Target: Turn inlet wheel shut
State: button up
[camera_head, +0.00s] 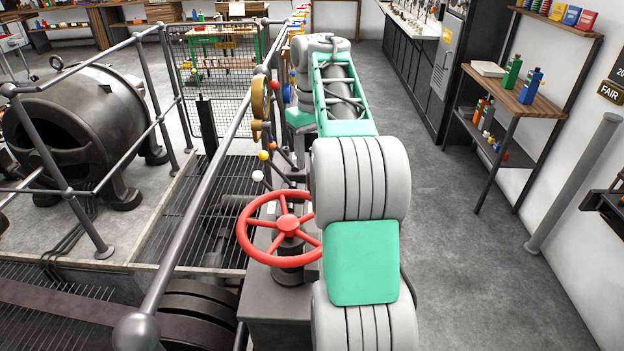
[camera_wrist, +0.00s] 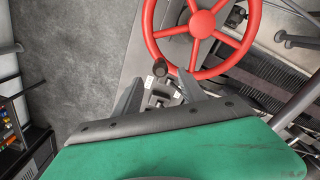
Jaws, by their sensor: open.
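The inlet wheel (camera_head: 288,223) is a red spoked handwheel on a grey pedestal, left of my arm in the head view. My arm covers a little of its right rim. In the wrist view the wheel (camera_wrist: 202,24) fills the top right, partly cut off by the frame edge. My gripper (camera_wrist: 158,88) has its two dark fingers spread apart with nothing held. It points toward the near rim and appears apart from it. A dark round knob (camera_wrist: 160,68) shows between the fingertips, close to the rim. In the head view I cannot make out my fingers.
A metal railing (camera_head: 190,225) runs along the wheel's left side. Levers with coloured balls, including a white one (camera_head: 257,176), stand just behind the wheel. A large dynamo (camera_head: 75,120) is beyond the railing. Open floor (camera_head: 470,250) lies right of my arm, before a shelf (camera_head: 540,105).

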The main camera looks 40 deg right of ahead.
notch_tip(320, 180, down, 8)
jog(key=b, duration=0.6)
jog(key=shift+r+b, duration=0.2)
jog(key=shift+b, duration=0.15)
jog(key=shift+r, duration=0.15)
jog(key=shift+c, duration=0.3)
grip_shut()
